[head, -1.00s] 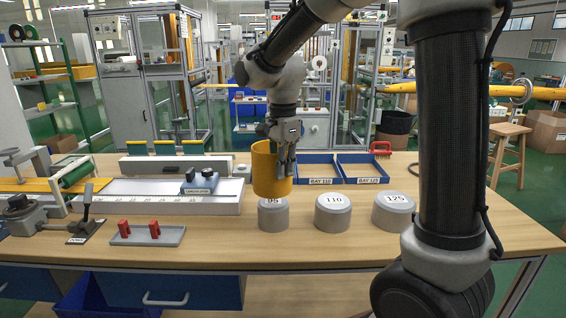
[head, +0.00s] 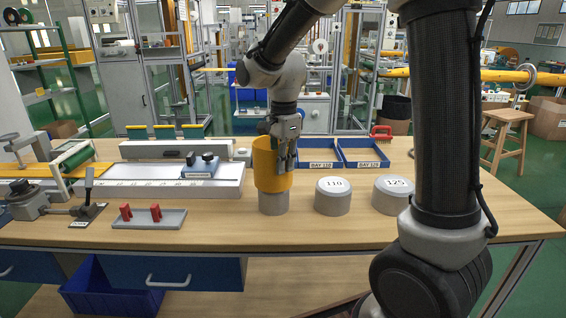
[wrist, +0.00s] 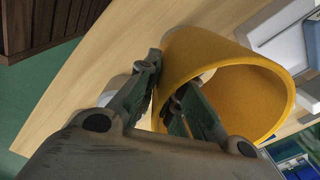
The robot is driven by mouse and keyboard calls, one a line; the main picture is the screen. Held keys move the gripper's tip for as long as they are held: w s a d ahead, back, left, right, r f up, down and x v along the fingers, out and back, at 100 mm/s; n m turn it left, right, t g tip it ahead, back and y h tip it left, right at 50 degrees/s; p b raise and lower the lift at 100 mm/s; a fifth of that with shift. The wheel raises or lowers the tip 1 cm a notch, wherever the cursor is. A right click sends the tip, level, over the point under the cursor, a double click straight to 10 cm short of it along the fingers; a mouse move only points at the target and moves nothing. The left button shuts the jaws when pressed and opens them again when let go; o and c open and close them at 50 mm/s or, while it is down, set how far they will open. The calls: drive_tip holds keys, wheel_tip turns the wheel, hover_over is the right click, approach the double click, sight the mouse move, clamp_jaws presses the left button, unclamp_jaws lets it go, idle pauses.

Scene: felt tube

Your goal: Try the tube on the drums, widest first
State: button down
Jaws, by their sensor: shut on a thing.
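The yellow felt tube (head: 268,165) stands upright directly over the grey drum 95 (head: 273,204), at the left of the drum row. Its lower rim hides the drum's top and label; I cannot tell how far it is around the drum. My gripper (head: 283,163) is shut on the right side of the tube wall. In the wrist view the gripper (wrist: 165,80) has one finger inside the tube (wrist: 262,92) and one outside. Drum 110 (head: 333,202) and drum 125 (head: 391,199) stand bare to the right.
Behind the drums are blue trays, BAY 110 (head: 318,151) and BAY 125 (head: 362,155). A red brush (head: 381,132) lies behind them. At left are a measuring rail (head: 150,187) and a grey tray with red pegs (head: 142,220). The front of the table is clear.

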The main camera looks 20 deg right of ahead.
sight(283, 179)
drive_tip(key=shift+f, duration=0.15)
drive_tip(key=shift+f, duration=3.35)
drive_tip(key=c, duration=1.5)
unclamp_jaws()
